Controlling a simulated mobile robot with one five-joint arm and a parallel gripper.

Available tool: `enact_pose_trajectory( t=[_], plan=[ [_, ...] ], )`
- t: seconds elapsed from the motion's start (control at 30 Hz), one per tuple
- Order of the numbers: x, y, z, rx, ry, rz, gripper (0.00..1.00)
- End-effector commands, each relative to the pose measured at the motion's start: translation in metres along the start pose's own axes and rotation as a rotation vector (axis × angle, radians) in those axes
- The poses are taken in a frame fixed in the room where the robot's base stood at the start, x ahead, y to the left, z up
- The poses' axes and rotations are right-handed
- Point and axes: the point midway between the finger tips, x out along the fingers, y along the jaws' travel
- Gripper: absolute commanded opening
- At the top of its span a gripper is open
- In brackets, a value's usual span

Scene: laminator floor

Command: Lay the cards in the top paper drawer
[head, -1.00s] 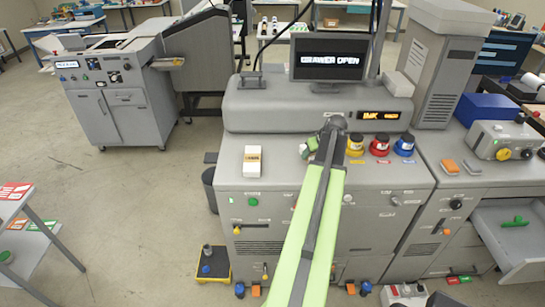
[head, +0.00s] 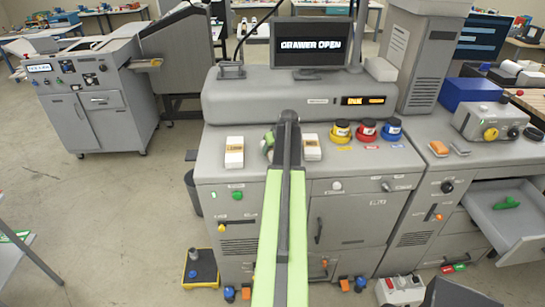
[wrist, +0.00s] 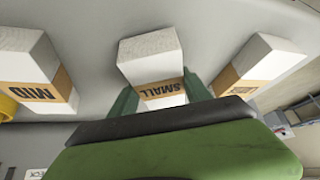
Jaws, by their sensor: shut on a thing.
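My gripper (wrist: 160,98) has green fingers closed on both sides of a white block of cards with a tan band marked SMALL (wrist: 150,55). In the head view my gripper (head: 268,146) is at the machine's top, and my arm hides the held block. A block marked MID (wrist: 35,75) stands to its left in the wrist view and also shows right of my arm in the head view (head: 311,147). A third banded block (wrist: 262,62) shows at the wrist view's right, and in the head view (head: 234,152). An open drawer (head: 488,220) with a green object (head: 507,202) inside is at the right.
Yellow (head: 340,131), red (head: 366,130) and blue (head: 391,128) ink pots stand right of the blocks. A screen (head: 312,45) reads DRAWER OPEN. A grey control box (head: 488,122) and blue box (head: 472,92) sit on the right counter. The left floor (head: 110,220) is clear.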

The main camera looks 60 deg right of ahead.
Motion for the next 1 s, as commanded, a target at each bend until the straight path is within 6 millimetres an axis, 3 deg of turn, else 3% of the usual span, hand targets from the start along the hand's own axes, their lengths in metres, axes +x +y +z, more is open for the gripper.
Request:
enact_pose_trajectory(
  t=[0.03, 0.4, 0.43, 0.5, 0.6, 1.0],
  plan=[
    [0.0125, 0.0, 0.0071, 0.0, 0.0, 0.0, 0.07],
    [0.0126, -0.0003, 0.0071, 0.0, 0.0, 0.0, 0.07],
    [0.0124, -0.0003, 0.0071, -0.001, 0.0, 0.0, 0.57],
    [0.0113, -0.0003, 0.0065, -0.001, 0.0, -0.001, 0.67],
    [0.0114, -0.0004, 0.0065, -0.001, 0.0, -0.001, 0.78],
    [0.0055, -0.0006, 0.0033, -0.001, 0.0, -0.001, 0.78]
  ],
)
